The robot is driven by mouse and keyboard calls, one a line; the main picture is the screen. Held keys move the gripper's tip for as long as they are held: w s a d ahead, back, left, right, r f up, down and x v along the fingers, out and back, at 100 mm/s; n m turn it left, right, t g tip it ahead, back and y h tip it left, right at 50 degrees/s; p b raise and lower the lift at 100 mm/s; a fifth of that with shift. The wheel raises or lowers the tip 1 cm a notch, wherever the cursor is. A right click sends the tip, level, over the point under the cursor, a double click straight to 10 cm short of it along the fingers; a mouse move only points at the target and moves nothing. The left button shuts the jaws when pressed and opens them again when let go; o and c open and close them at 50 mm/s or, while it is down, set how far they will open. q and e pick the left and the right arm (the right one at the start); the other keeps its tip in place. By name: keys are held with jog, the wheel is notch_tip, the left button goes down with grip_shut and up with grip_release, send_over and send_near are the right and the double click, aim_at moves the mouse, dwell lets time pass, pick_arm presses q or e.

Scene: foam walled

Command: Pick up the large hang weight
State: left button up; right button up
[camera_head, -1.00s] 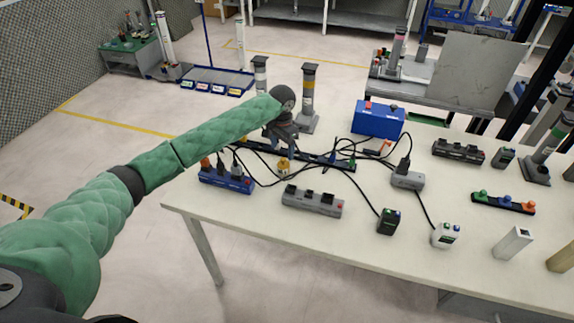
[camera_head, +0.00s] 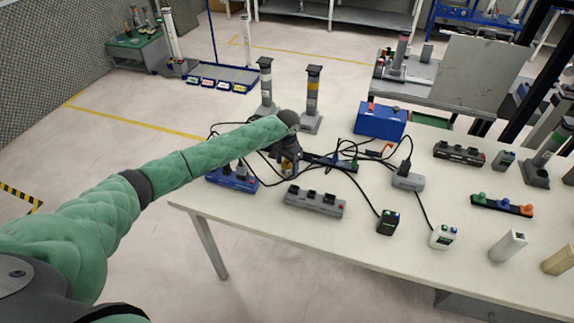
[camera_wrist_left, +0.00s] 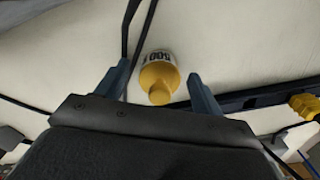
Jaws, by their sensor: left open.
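A hang weight with a yellow knob top and a pale label reading 500 (camera_wrist_left: 158,78) stands on the table in the left wrist view, between my open fingers. It looks clear of both. My left gripper (camera_wrist_left: 158,88) is open and points down over it. In the head view the left gripper (camera_head: 287,168) is low over the table's left part, and it mostly hides the weight. My right gripper is not in view.
Black cables run close around the weight. A black rack (camera_head: 330,162) lies just right of the gripper. A blue power strip (camera_head: 232,180) and a grey power strip (camera_head: 314,201) lie nearby. A blue box (camera_head: 380,121) stands behind, and the table (camera_head: 330,245) has free room in front.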

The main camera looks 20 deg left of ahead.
pick_arm(q)
jog(key=shift+f, duration=0.4)
jog(key=c, duration=1.4)
jog(key=shift+r, duration=0.1)
jog(key=shift+c, duration=0.2)
